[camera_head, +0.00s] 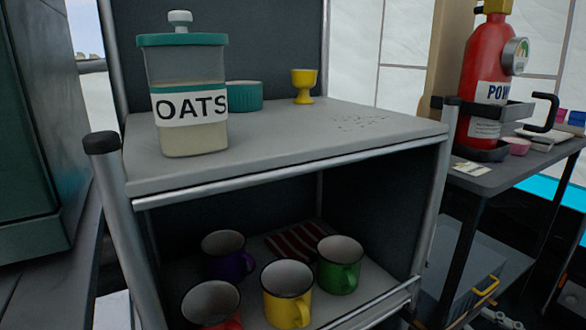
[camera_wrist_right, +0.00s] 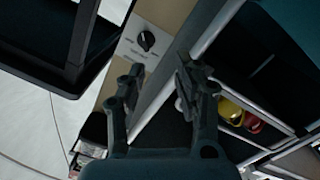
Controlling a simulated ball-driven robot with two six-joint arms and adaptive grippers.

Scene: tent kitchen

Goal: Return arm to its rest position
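My right gripper (camera_wrist_right: 160,88) shows only in the right wrist view. Its two dark fingers are apart with nothing between them. Behind it are a pale panel with a black knob (camera_wrist_right: 146,40) and the metal edge of a shelf unit. Neither arm shows in the head view. My left gripper is in no view.
A grey shelf unit (camera_head: 290,147) carries an oats jar (camera_head: 188,100), a teal dish (camera_head: 244,96) and a yellow egg cup (camera_head: 304,85) on top. Below stand several mugs, including a yellow one (camera_head: 287,293). A red extinguisher (camera_head: 484,65) stands at right.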

